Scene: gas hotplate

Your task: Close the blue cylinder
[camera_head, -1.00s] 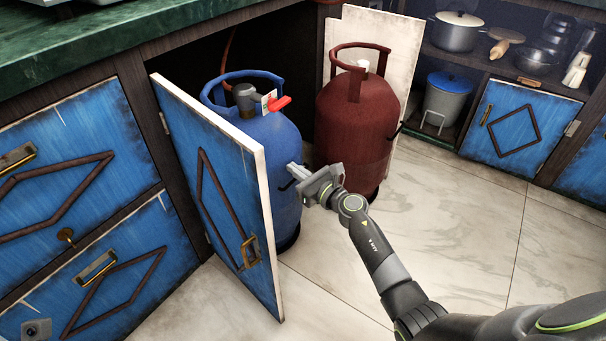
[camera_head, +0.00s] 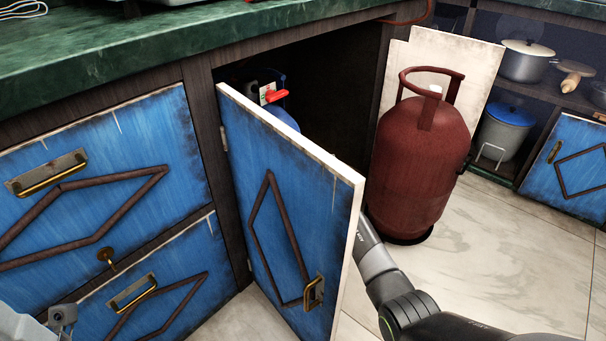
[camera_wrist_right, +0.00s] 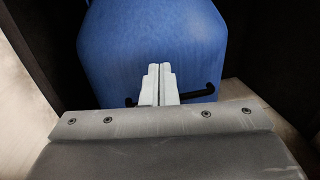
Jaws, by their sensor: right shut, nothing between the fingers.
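In the head view the blue cylinder (camera_head: 283,116) stands inside the cabinet, mostly hidden behind the open blue door (camera_head: 285,190). Its red valve lever (camera_head: 276,95) shows above the door's top edge. In the right wrist view the cylinder's blue body (camera_wrist_right: 152,50) fills the upper middle, and its valve is out of view. My right gripper (camera_wrist_right: 159,72) is shut and empty, pointing at the cylinder's body; I cannot tell if it touches. In the head view the door hides this gripper. A grey part, possibly my left gripper (camera_head: 62,315), shows at the lower left; its jaws are unclear.
A red-brown cylinder (camera_head: 422,150) stands to the right of the opening. A green countertop (camera_head: 170,50) runs above the cabinet. A black bent bar (camera_wrist_right: 200,93) shows beside my right fingers. Tiled floor (camera_head: 500,250) is clear at the right.

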